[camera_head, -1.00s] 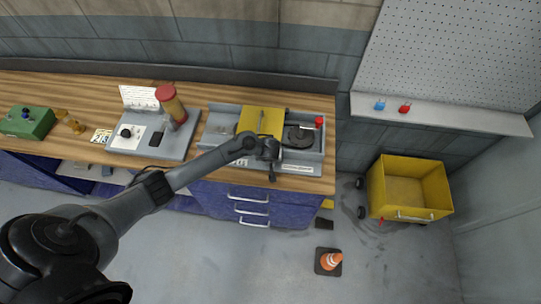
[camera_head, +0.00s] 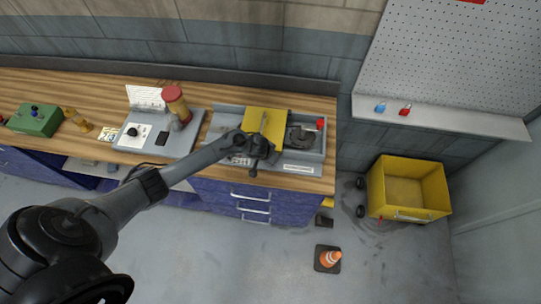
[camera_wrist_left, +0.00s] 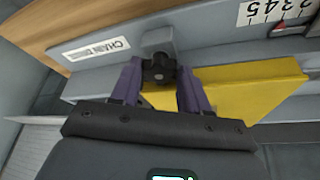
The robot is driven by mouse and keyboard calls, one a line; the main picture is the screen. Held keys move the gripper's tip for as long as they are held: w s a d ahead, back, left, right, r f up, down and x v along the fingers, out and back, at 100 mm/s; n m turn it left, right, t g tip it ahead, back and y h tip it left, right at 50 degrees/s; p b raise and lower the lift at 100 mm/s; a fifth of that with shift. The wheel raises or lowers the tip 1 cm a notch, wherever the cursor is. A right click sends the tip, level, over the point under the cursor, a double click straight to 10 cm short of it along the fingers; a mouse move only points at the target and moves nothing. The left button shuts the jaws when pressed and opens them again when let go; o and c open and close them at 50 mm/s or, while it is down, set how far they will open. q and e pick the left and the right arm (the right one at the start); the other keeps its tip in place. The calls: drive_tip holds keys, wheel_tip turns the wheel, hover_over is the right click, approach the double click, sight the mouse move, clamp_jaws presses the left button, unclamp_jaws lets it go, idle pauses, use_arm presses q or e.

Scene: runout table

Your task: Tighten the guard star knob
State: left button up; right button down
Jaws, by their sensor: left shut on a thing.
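The guard star knob (camera_wrist_left: 158,69) is black and lobed, on a grey bracket in the left wrist view. My left gripper (camera_wrist_left: 160,80) has its purple fingers on either side of the knob and is shut on it. The yellow guard (camera_head: 264,122) stands on the grey machine on the bench; it also shows in the left wrist view (camera_wrist_left: 245,90). In the head view my left gripper (camera_head: 258,150) is at the guard's front edge, and the knob is hidden there. My right gripper is in neither current view.
Right of the guard are a round dark part (camera_head: 301,137) and a red button (camera_head: 320,125).

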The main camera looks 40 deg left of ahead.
idle(0.3)
use_arm(q)
drive_tip(key=o, duration=1.1)
drive_tip(key=shift+c, duration=0.2)
